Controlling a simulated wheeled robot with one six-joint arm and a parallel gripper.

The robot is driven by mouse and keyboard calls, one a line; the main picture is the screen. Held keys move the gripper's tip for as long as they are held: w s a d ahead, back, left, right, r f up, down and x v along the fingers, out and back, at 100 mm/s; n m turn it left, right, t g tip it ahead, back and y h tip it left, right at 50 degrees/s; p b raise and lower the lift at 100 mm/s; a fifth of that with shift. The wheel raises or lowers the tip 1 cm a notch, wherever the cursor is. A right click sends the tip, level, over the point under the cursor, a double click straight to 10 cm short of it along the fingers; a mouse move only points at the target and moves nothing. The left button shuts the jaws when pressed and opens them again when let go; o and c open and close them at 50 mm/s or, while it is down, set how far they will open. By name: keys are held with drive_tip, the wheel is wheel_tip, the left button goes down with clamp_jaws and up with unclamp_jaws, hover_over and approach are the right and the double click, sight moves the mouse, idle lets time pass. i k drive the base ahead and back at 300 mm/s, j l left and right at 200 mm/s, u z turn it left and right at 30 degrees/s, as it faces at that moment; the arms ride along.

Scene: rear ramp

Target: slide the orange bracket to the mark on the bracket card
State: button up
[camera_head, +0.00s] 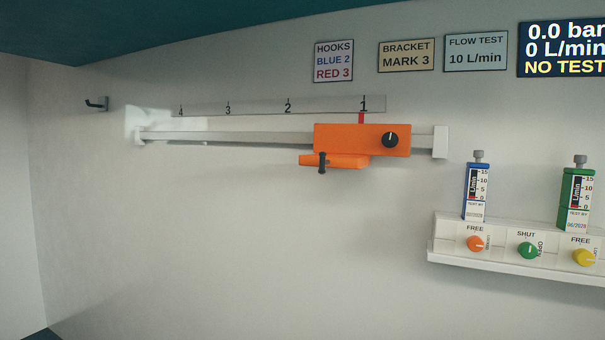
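The orange bracket (345,139) sits on a grey horizontal rail (240,137) on the wall, near the rail's right end. It has a black knob (390,140) on its face and a lower orange arm with a black lever (322,162). Its red pointer (361,117) stands at mark 1 on the scale strip (258,108). The scale runs 1 to 4 from right to left. Mark 3 (228,109) is left of the bracket. The bracket card (406,55) reads "BRACKET MARK 3". My gripper is not in view.
A hook (97,103) is on the wall at the left. A white panel (450,258) with coloured knobs and two flow meters stands at the right. The wall below the rail is clear.

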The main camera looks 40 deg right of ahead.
sight(349, 146)
drive_tip(key=z, duration=1.45)
